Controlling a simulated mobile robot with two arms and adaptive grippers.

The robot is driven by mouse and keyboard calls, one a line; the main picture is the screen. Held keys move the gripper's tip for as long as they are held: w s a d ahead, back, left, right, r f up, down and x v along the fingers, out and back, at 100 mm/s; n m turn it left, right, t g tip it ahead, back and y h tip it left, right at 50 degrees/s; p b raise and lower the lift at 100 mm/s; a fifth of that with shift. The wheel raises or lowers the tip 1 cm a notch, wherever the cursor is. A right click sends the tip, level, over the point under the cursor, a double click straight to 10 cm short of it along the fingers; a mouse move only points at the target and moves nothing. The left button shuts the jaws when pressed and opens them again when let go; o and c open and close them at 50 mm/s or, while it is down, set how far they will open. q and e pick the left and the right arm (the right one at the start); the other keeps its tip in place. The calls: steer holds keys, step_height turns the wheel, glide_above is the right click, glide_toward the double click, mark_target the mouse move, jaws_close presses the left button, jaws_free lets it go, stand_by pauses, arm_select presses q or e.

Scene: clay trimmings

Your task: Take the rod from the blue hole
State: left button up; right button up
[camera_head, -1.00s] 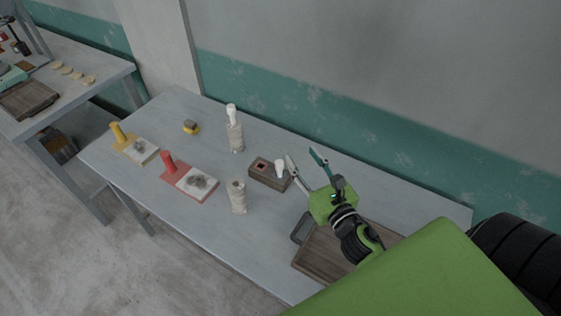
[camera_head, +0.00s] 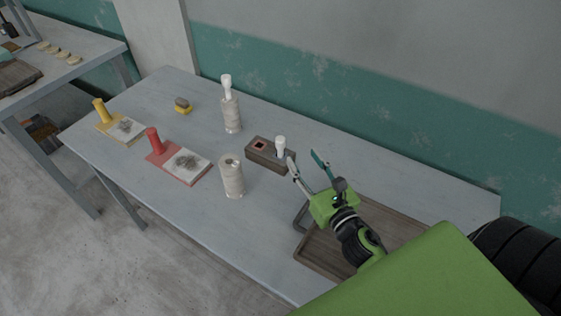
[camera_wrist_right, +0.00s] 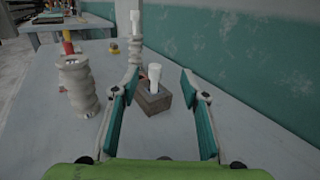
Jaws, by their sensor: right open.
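A white rod (camera_head: 280,147) stands upright in the right-hand hole of a small dark wooden block (camera_head: 266,162). The left-hand hole of the block has a reddish rim. My right gripper (camera_head: 303,157) is open and empty, just right of the block in the head view. In the right wrist view, the rod (camera_wrist_right: 155,74) and block (camera_wrist_right: 151,103) show between the spread fingers, ahead of them. I cannot see contact with the rod. My left gripper is not in view.
A pale ribbed holder with another white rod (camera_head: 227,88) stands behind the block. An empty ribbed holder (camera_head: 232,178) stands in front. A red-handled board (camera_head: 208,180), a yellow-handled board (camera_head: 138,137) and a wooden tray (camera_head: 318,254) share the table (camera_head: 150,186).

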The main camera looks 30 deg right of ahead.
steer(key=b, duration=0.4)
glide_toward(282, 149)
steer(key=shift+s+d, duration=0.2)
steer(key=shift+s, duration=0.35)
steer(key=shift+s+d, duration=0.25)
steer(key=shift+s, duration=0.3)
steer(key=shift+w+r, duration=0.1)
steer(key=shift+w, duration=0.15)
steer(key=w+p, duration=0.1)
steer(key=w, duration=0.6)
steer(key=shift+w+d+p, duration=0.2)
steer(key=shift+w+p, duration=0.1)
steer(key=shift+w+a+f+p, duration=0.15)
steer(key=shift+w+p, duration=0.15)
steer(key=shift+w, duration=0.85)
steer(key=shift+w+a+f+p, duration=0.15)
steer(key=shift+w+p, duration=0.1)
steer(key=shift+w, duration=0.95)
steer(key=shift+w+d+f, duration=0.1)
steer(key=shift+w, duration=0.4)
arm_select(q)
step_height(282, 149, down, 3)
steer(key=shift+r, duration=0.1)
arm_select(e)
jaws_close()
